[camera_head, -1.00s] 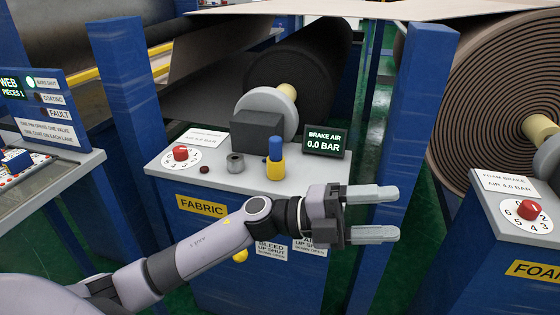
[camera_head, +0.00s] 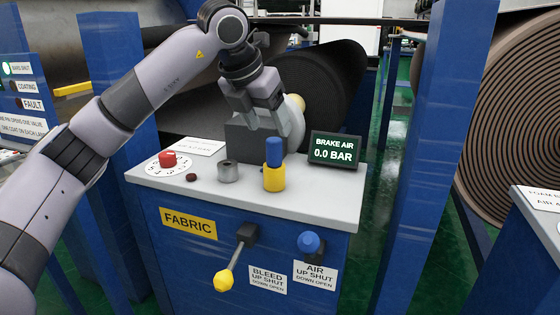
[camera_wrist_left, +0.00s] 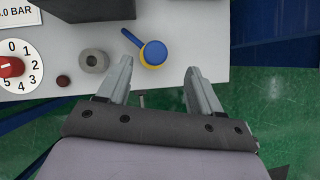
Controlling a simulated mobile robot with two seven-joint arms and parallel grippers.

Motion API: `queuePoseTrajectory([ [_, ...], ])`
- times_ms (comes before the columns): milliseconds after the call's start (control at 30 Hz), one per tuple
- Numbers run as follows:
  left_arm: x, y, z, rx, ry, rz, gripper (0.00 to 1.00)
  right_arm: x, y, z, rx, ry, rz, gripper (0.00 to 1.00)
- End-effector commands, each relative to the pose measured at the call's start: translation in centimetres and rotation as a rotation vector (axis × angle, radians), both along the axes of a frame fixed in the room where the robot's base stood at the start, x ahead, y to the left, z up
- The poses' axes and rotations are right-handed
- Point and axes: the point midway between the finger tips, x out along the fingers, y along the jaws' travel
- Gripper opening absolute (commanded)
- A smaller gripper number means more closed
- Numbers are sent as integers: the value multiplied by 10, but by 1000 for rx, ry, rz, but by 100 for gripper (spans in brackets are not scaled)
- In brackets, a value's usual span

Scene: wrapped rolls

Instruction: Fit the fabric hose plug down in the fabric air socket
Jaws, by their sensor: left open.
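The hose plug looks to be the blue-topped piece with a yellow lower part (camera_head: 274,164), standing upright on the fabric cabinet top. It also shows in the left wrist view (camera_wrist_left: 154,52). The air socket looks to be the short grey ring with a dark hole (camera_head: 228,171), just left of it, and shows in the left wrist view (camera_wrist_left: 94,60). The socket's hole looks empty. My left gripper (camera_head: 267,124) is open with nothing between its fingers, pointing down above the plug and apart from it. My right gripper is not in view.
The cabinet top (camera_head: 325,205) also bears a red dial (camera_head: 168,160), a small dark red button (camera_head: 191,177) and a brake air display reading 0.0 BAR (camera_head: 336,149). A dark grey block (camera_head: 250,141) stands behind. Yellow and blue valve handles are on the cabinet front.

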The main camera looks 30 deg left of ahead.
Motion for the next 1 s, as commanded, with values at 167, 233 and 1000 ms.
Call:
queuePoseTrajectory([
  [167,2,11,-6,28,-3,39,65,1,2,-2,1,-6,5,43],
  [233,5,11,-13,27,-2,37,65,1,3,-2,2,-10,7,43],
  [1000,25,5,-62,24,-5,32,33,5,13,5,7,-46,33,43],
])
